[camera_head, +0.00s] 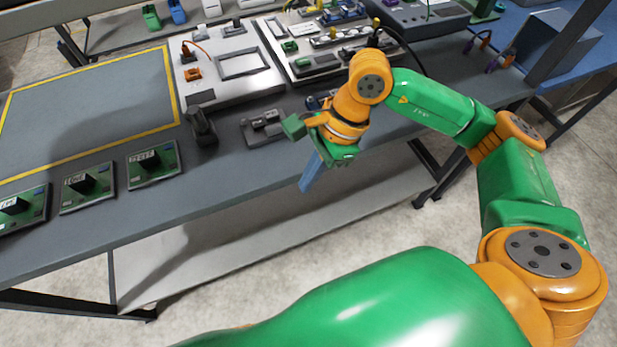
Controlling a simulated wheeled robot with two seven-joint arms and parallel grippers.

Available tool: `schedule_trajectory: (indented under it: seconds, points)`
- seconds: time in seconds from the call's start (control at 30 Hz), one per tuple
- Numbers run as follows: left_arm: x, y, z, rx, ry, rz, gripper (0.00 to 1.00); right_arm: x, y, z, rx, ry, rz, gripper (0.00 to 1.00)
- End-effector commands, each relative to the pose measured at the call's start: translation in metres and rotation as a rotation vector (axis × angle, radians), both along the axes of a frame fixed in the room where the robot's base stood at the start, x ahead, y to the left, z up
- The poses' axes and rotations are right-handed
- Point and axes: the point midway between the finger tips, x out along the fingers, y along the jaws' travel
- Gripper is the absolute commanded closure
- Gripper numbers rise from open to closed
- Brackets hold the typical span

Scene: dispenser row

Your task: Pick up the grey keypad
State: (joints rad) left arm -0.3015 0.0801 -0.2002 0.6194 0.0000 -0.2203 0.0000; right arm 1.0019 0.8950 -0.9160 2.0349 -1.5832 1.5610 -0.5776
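My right gripper (318,145) is over the front edge of the table, at the middle of the view, pointing down and to the left. A flat blue piece (312,172) hangs below it, past the table edge. I cannot tell whether the fingers are shut on this piece. A small grey fixture (262,129) with raised dark parts lies on the table just left of the gripper. I cannot make out for sure which thing is the grey keypad; the gripper hides part of the table behind it. My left gripper is out of view.
A dark upright device (201,127) stands left of the fixture. Several green circuit boards (152,163) line the front left edge. Light panels with components (228,65) stand behind. The yellow-framed area (85,115) is clear. A lower shelf (215,240) runs beneath.

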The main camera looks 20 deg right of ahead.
Motion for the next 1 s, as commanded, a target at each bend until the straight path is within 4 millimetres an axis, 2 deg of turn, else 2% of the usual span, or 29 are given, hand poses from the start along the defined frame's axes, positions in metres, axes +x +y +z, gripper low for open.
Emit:
schedule_trajectory:
  seconds: [0.2, 0.23, 0.5, 0.53, 0.83, 1.0]
  points:
    - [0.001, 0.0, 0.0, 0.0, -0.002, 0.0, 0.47, 0.0, 0.0, 0.0, 0.0, 0.0, 0.0, 1.0]
    - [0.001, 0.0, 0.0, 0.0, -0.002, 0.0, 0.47, 0.0, 0.0, 0.0, 0.0, 0.0, 0.0, 0.97]
    - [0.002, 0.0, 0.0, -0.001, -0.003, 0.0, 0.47, 0.0, 0.0, 0.0, 0.0, 0.0, 0.0, 0.24]
    - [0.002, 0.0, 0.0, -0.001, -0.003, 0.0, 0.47, 0.0, 0.0, 0.0, 0.0, 0.0, 0.0, 0.2]
    - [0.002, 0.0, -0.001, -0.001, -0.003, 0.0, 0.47, 0.001, -0.001, 0.002, 0.0, -0.002, -0.001, 0.2]
    - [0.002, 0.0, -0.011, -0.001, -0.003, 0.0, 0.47, 0.002, -0.014, 0.03, 0.0, -0.007, -0.004, 0.2]
